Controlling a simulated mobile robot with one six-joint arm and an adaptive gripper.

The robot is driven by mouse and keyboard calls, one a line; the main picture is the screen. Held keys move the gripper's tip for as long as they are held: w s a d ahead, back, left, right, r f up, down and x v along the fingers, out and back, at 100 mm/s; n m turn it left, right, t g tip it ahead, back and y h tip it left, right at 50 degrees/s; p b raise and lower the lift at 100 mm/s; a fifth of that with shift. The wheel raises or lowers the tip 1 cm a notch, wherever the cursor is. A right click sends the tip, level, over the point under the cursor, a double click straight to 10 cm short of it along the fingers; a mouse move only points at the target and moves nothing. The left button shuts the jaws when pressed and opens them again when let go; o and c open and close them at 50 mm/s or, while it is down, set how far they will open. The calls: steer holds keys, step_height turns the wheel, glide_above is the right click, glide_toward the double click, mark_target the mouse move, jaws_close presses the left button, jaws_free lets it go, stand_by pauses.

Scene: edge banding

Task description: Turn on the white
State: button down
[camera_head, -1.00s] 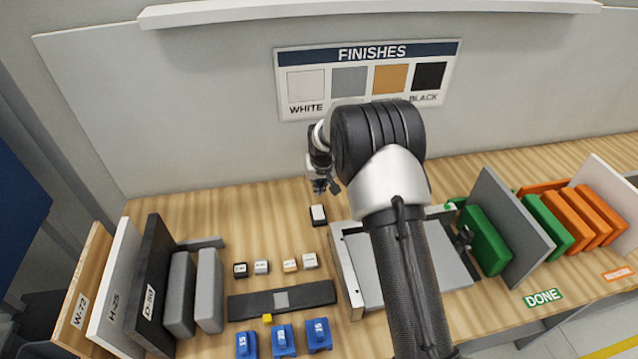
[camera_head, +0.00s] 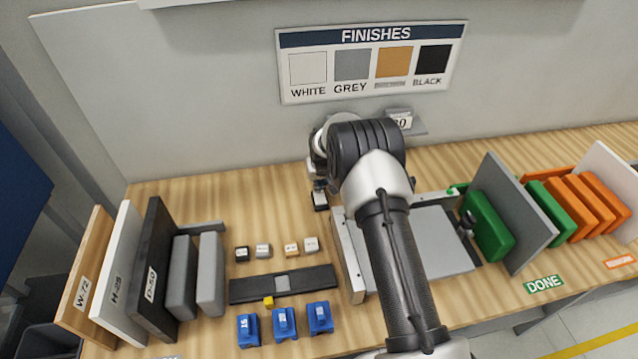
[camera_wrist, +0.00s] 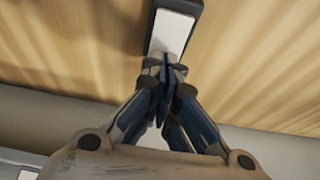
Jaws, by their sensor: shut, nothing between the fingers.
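A white rocker switch in a dark housing (camera_head: 320,203) sits on the wooden bench, left of the grey plate fixture. In the wrist view the white rocker (camera_wrist: 173,32) shows just beyond my fingertips, with its dark frame around it. My gripper (camera_wrist: 165,68) is shut and empty, its fingertips at the near end of the rocker. I cannot tell whether they touch it or which way the rocker is tipped. In the head view my gripper (camera_head: 319,183) is right above the switch and covers part of it.
A metal fixture with a grey plate (camera_head: 440,240) stands right of the switch. Small labelled blocks (camera_head: 263,251), a dark strip (camera_head: 283,284) and blue blocks (camera_head: 284,322) lie in front. Upright boards (camera_head: 150,270) stand left. The FINISHES sign (camera_head: 370,62) hangs behind.

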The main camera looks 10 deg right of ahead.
mark_target(320, 194)
steer(key=shift+w+f+b, duration=0.2)
steer(key=shift+f+b, duration=0.4)
steer(key=shift+b, duration=0.35)
steer(key=shift+r, duration=0.1)
steer(key=shift+s, duration=0.1)
steer(key=shift+s+r+p, duration=0.35)
steer(key=shift+s+p, duration=0.2)
steer(key=shift+s, duration=0.1)
steer(key=shift+r, duration=0.1)
step_height(320, 194, up, 14)
steer(key=p, duration=0.2)
